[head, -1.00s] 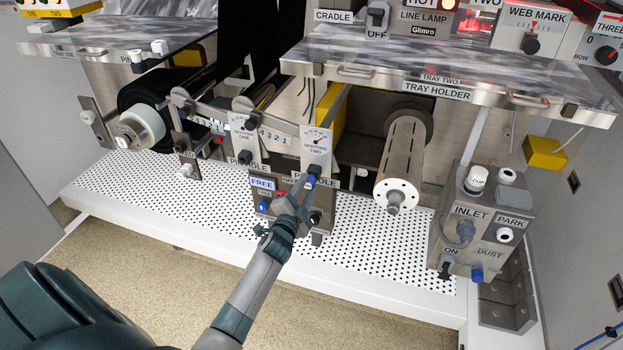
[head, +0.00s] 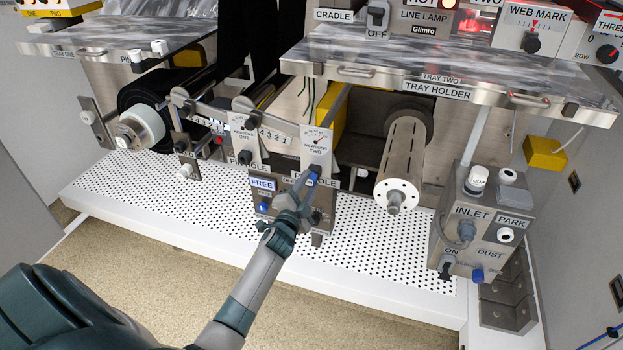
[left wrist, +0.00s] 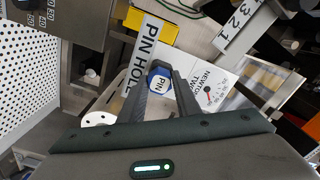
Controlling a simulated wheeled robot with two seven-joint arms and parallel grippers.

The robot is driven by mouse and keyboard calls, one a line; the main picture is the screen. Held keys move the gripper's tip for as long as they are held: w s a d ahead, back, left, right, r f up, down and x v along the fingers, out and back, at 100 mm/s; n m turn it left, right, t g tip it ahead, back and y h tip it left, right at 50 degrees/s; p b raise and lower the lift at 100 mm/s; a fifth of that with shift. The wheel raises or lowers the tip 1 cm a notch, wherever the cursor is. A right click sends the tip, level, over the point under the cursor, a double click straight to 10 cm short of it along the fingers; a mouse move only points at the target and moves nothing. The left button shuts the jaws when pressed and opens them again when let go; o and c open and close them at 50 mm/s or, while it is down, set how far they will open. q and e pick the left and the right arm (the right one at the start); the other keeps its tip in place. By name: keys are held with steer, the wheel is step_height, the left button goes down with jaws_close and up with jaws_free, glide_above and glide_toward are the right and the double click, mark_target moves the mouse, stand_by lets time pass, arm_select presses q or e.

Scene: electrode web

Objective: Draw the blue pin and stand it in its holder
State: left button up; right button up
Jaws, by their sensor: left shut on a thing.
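The blue pin (left wrist: 160,78) shows its round head, marked PIN, between the two fingers of my left gripper (left wrist: 161,88) in the left wrist view. My left gripper (head: 306,180) is shut on it, just under the NEWTONS TWO gauge plate (head: 317,150) in the head view. The pin head shows there as a small blue spot (head: 314,171). A PIN HOLE label (left wrist: 141,53) lies beside the pin in the wrist view. The pin's shank is hidden, so I cannot tell how deep it sits. I cannot single out its holder. My right gripper is not in view.
A grey roller (head: 401,165) stands right of the gauge plate. The INLET and PARK box (head: 476,225) is farther right. A steel tray (head: 440,75) overhangs behind. The white perforated deck (head: 370,245) is clear in front.

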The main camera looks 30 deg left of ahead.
arm_select(q)
steer(key=shift+r, duration=0.1)
steer(key=o, duration=0.9)
steer(key=shift+c, duration=0.2)
steer(key=o, duration=0.4)
steer(key=shift+w, duration=0.15)
steer(key=shift+p+v, duration=0.65)
steer(key=shift+v, duration=0.95)
steer(key=shift+p+v, duration=0.9)
steer(key=shift+v, duration=2.05)
steer(key=shift+f, duration=0.2)
